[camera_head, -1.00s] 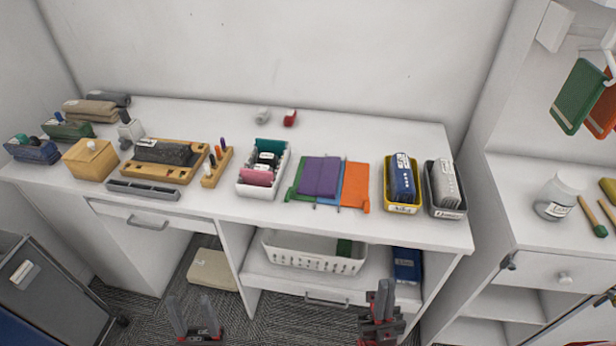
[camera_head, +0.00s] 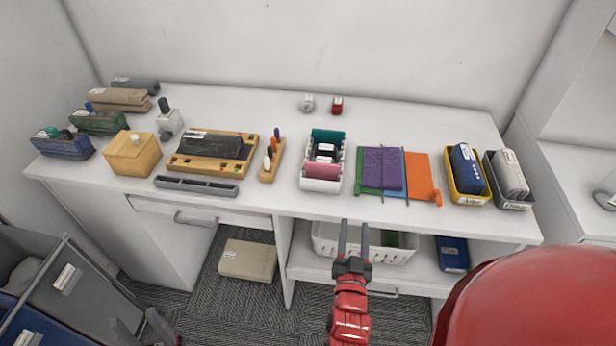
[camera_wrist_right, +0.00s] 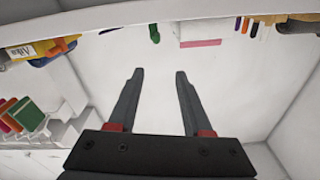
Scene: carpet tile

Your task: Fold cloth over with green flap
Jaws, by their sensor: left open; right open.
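A folding board with green, blue and orange flaps lies on the white desk. The purple cloth (camera_head: 382,168) lies flat on its left and middle part. The green flap (camera_head: 360,174) shows as a strip along the cloth's left side, with a tab at the front; the rest is hidden under the cloth. My right gripper (camera_head: 354,224) is open and empty at the desk's front edge, below and left of the board. My left gripper (camera_head: 136,318) is open, low at bottom left, away from the desk top.
A white basket (camera_head: 325,246) sits on the shelf below. The desk behind the board is clear.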

